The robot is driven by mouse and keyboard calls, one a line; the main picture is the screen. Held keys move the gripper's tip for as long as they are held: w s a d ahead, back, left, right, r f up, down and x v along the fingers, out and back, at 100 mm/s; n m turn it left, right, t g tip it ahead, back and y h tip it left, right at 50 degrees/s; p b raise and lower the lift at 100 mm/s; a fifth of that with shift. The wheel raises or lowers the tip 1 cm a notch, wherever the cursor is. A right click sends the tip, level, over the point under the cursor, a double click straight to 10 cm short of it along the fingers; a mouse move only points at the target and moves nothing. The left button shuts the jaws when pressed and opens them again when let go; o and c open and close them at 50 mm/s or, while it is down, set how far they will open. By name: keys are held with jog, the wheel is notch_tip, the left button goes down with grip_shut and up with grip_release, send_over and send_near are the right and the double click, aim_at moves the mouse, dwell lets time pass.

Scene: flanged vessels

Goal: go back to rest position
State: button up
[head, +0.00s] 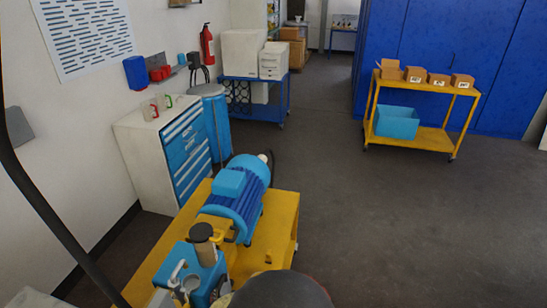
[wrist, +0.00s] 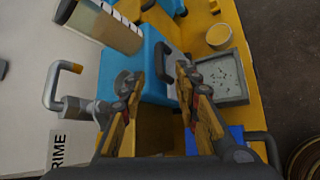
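My gripper (wrist: 158,76) shows in the wrist view with its two fingers spread apart. I see nothing held between them. Behind the fingertips is a blue pump body (wrist: 128,66) with a dark handle, on the yellow bench. I cannot tell the exact gap between fingertips and pump. The pump also shows in the head view (head: 206,280), at the front of the yellow bench (head: 283,215). A clear vessel of tan liquid (wrist: 105,24) stands at the upper left in the wrist view. The gripper's fingers cannot be made out in the head view.
A grey bent pipe (wrist: 52,84) is left of the fingers. A grey tray (wrist: 243,90) and a yellow cup (wrist: 219,36) are at right. A blue motor (head: 237,195) sits on the bench. A yellow cart (head: 430,140) stands farther off; the floor between is clear.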

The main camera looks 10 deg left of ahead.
jog(key=s+f+m+g, duration=0.1)
jog(key=s+f+m, duration=0.1)
jog(key=s+d+f+m+g, duration=0.1)
jog(key=s+f+m+g, duration=0.1)
jog(key=s+m, duration=0.1)
jog(key=s+f+m+g, duration=0.1)
jog(key=s+f+m, duration=0.1)
jog(key=s, duration=0.1)
jog(key=shift+s+d+f+m+h, duration=0.15)
jog(key=shift+s+m+h, duration=0.15)
jog(key=shift+h, duration=0.1)
jog(key=s+m, duration=0.1)
jog(key=s+m+g, duration=0.1)
jog(key=s+d+g, duration=0.1)
jog(key=shift+s+r+m, duration=0.25)
jog(key=shift+m, duration=0.15)
jog(key=d+r+m+h+b, duration=0.1)
jog(key=d+r+m+b, duration=0.3)
jog(key=d, duration=0.9)
jog(key=s+d+r+m+t+h+b, duration=0.1)
jog(key=d+r+m+b, duration=0.3)
jog(key=d+r+m, duration=0.6)
jog(key=d+r+m+h+b, duration=0.1)
jog(key=d+r+m+b, duration=0.3)
jog(key=d+r+m, duration=0.3)
jog(key=d+r, duration=0.4)
jog(key=d, duration=0.6)
jog(key=shift+s+d+m+t+h, duration=0.25)
jog(key=shift+d+m+t+h, duration=0.05)
jog(key=shift+m+t+h, duration=0.1)
